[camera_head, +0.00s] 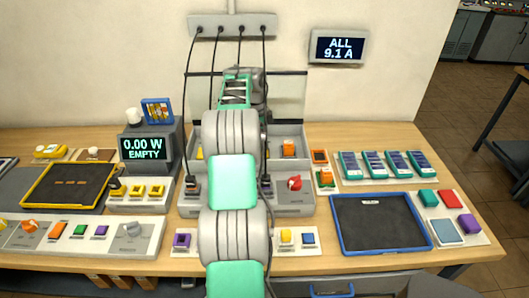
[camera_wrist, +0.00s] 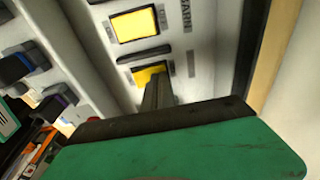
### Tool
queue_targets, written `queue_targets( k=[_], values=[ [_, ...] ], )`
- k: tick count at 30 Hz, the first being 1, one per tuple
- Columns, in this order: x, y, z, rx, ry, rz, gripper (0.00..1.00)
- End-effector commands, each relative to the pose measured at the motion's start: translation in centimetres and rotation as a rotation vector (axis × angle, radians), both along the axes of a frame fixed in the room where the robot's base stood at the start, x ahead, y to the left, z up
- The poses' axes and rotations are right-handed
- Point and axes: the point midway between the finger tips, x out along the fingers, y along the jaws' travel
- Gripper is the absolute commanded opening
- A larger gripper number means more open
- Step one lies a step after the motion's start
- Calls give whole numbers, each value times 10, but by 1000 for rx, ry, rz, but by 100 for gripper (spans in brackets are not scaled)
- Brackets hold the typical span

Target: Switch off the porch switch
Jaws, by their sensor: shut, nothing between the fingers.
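In the wrist view my gripper (camera_wrist: 157,88) is shut and empty. Its dark fingertips overlap a lower yellow square switch (camera_wrist: 148,73) on a pale panel (camera_wrist: 205,55); I cannot tell whether they touch it. No porch label is readable, so I cannot tell which switch is the porch one. In the head view my arm covers the middle of the grey panel unit (camera_head: 302,131), and my fingertips are hidden.
A red knob (camera_head: 294,183) and black cables (camera_head: 187,105) flank my arm. A blue-rimmed tray (camera_head: 380,222) lies at right, a yellow-rimmed tray (camera_head: 68,186) at left. A display (camera_head: 143,148) reads 0.00 W EMPTY; a wall display (camera_head: 338,47) reads ALL 9.1 A.

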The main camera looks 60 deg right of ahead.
Motion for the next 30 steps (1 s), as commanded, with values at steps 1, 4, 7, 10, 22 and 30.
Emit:
queue_targets(
  k=[1,4,7,10,22,30],
  values=[
    [0,0,5,-1,0,0,0],
    [0,0,15,-1,0,0,0],
    [0,0,25,-1,0,1,0],
    [0,0,35,-1,0,1,0],
    [0,0,70,-1,0,0,0],
    [0,0,69,0,0,0,0]
  ],
)
